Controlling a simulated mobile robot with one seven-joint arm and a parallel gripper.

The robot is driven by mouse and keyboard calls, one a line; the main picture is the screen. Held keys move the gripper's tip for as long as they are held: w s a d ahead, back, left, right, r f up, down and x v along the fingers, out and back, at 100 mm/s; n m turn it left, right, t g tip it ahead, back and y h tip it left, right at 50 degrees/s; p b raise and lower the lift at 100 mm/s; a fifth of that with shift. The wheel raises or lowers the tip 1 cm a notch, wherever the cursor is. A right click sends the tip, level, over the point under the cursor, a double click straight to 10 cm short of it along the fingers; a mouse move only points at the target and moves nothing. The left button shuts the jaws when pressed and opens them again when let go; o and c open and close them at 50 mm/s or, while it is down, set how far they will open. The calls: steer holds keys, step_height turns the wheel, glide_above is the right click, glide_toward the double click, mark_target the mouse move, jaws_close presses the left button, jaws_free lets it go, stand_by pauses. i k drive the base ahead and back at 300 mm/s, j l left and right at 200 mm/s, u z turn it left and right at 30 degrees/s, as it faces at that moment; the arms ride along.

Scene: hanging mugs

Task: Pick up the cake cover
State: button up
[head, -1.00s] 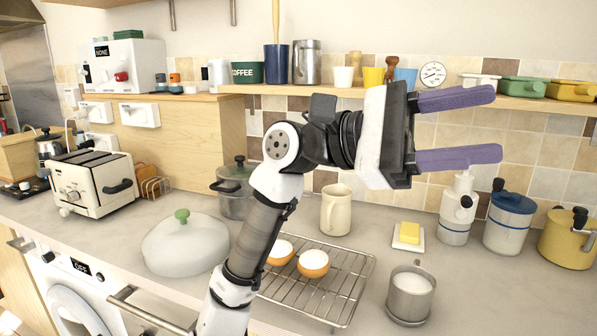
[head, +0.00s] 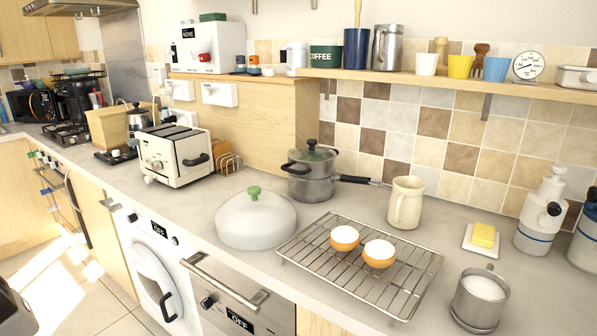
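The cake cover (head: 256,222) is a pale, whitish dome with a green knob (head: 254,192) on top. It stands on the grey counter (head: 200,207) in the head view, left of the wire rack. Nothing touches the knob, and its top and front are in plain sight. My gripper's fingers are not seen in the head view now. A dark grey piece at the bottom left edge may be part of my arm, but I cannot tell.
A lidded pot (head: 312,172) stands close behind the cover. A wire rack (head: 385,277) with two orange-and-white cups is close on its right. A toaster (head: 173,153) is back left. Oven handle (head: 223,289) juts out below the counter edge. Open floor lies lower left.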

mark_target(254, 218)
steer(key=i+j+u, duration=0.15)
steer(key=i, duration=0.25)
steer(key=i+j+u, duration=0.15)
steer(key=i, duration=0.25)
steer(key=i+j+u, duration=0.15)
steer(key=i, duration=0.3)
